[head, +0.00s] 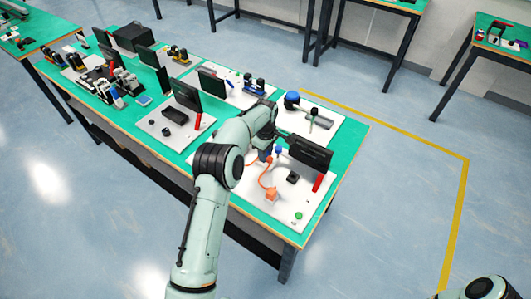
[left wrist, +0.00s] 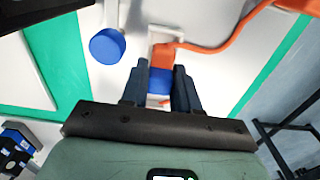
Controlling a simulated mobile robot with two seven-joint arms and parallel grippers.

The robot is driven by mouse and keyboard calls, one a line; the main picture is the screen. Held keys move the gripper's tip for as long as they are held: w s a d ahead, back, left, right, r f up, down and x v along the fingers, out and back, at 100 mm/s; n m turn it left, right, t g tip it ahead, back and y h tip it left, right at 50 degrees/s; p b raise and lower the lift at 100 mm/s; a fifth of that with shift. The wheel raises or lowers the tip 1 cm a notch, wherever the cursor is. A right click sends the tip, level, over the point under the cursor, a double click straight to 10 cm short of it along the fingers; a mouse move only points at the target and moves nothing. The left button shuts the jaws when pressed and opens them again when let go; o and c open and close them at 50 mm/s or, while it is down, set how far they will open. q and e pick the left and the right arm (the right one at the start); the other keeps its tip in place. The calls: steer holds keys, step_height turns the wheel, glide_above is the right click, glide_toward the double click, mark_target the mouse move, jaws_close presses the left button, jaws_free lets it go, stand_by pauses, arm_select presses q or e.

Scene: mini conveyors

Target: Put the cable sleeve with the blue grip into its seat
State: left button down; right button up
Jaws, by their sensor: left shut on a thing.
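My left gripper (left wrist: 160,90) is shut on the blue grip (left wrist: 159,80) of the cable sleeve, which sits between its two dark fingers. An orange cable (left wrist: 235,32) runs from beside the fingertips to the upper right. A pale upright piece (left wrist: 153,40) shows just beyond the grip; I cannot tell whether it is the seat or touches the sleeve. In the head view my left gripper (head: 264,156) is low over the white board, and the orange cable (head: 264,178) curves to an orange block (head: 271,195). The grip is mostly hidden there. My right gripper is out of view.
A round blue knob (left wrist: 107,46) stands left of the fingers; it also shows in the head view (head: 278,149). A black screen (head: 310,153), red piece (head: 318,183), black block (head: 292,177) and green button (head: 298,215) share the white board (head: 262,209).

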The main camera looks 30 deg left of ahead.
arm_select(q)
steer(key=shift+f, duration=0.3)
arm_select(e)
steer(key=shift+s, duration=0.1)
arm_select(q)
steer(key=shift+f, duration=0.75)
steer(key=c, duration=0.8)
jaws_free()
steer(key=shift+o, duration=0.2)
steer(key=shift+s, duration=0.1)
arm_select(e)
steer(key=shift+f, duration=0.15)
arm_select(q)
step_height(320, 180, up, 13)
steer(key=p, duration=0.1)
steer(key=shift+r, duration=0.15)
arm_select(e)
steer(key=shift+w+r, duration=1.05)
